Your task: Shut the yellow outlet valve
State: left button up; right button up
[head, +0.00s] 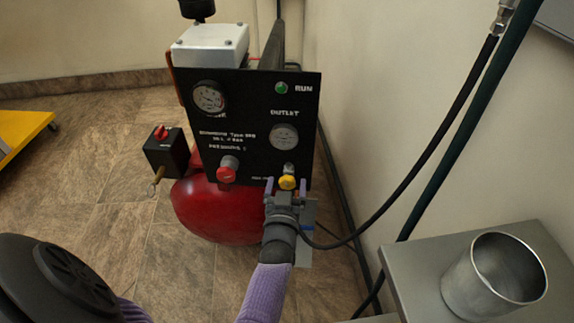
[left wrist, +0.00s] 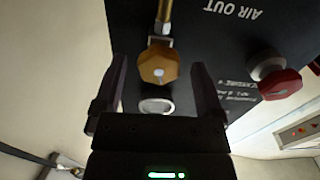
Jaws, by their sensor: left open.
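The yellow outlet valve (head: 287,182) is a small round knob low on the right of a black panel, under the OUTLET gauge (head: 284,137). In the left wrist view it shows as an amber knob (left wrist: 158,66) on a brass stem. My left gripper (head: 286,186) is open in front of the panel, with one finger on each side of the knob. In the left wrist view the left gripper (left wrist: 159,72) shows visible gaps between both fingers and the knob. A metal ring (left wrist: 156,105) sits nearer the palm. My right gripper is not in view.
A red knob (head: 227,168) is on the panel, left of the valve. A red tank (head: 205,207) bulges below. A black box with a red switch (head: 166,150) stands at left. Dark hoses hang at right, above a grey table (head: 420,265) with a metal cup (head: 493,276).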

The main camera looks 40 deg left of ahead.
pick_arm(q)
jog(key=shift+w+a, duration=0.25)
jog(key=shift+w, duration=0.15)
jog(key=shift+s+d+r, duration=0.1)
jog(key=shift+c, duration=1)
grip_shut()
jog(key=shift+d+m, duration=0.1)
jog(key=shift+m, duration=1.6)
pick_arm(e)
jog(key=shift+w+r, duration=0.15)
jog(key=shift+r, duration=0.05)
